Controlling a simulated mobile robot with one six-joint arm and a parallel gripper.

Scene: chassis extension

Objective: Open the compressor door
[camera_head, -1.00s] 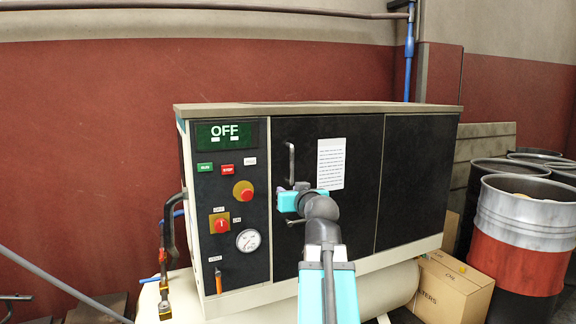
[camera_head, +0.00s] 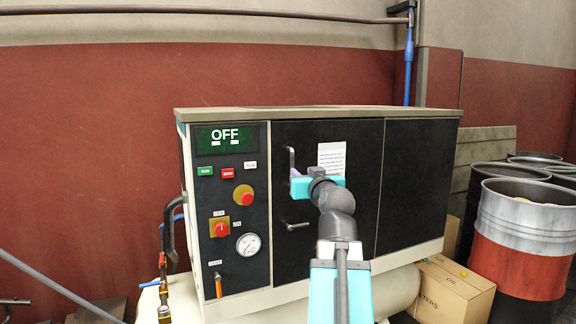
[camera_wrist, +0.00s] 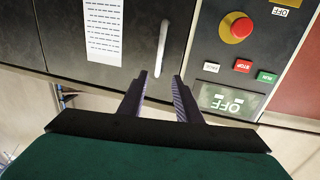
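The compressor (camera_head: 320,112) stands against the wall, with its black door (camera_head: 350,230) shut in the middle of its front. A vertical bar handle (camera_head: 292,158) is on the door's left side; its lower part is hidden by my gripper in the head view. A small lever (camera_head: 297,226) sits below it. My gripper (camera_head: 294,178) is at the handle's lower part. In the wrist view, upside down, my gripper (camera_wrist: 160,76) is open, and one end of the handle (camera_wrist: 163,45) lies between or just beyond the fingertips. I cannot tell whether they touch.
The control panel (camera_head: 231,200) with an OFF display, buttons and a gauge is left of the door. A paper notice (camera_head: 332,158) is on the door. A cardboard box (camera_head: 452,292) and metal drums (camera_head: 530,225) stand at the right.

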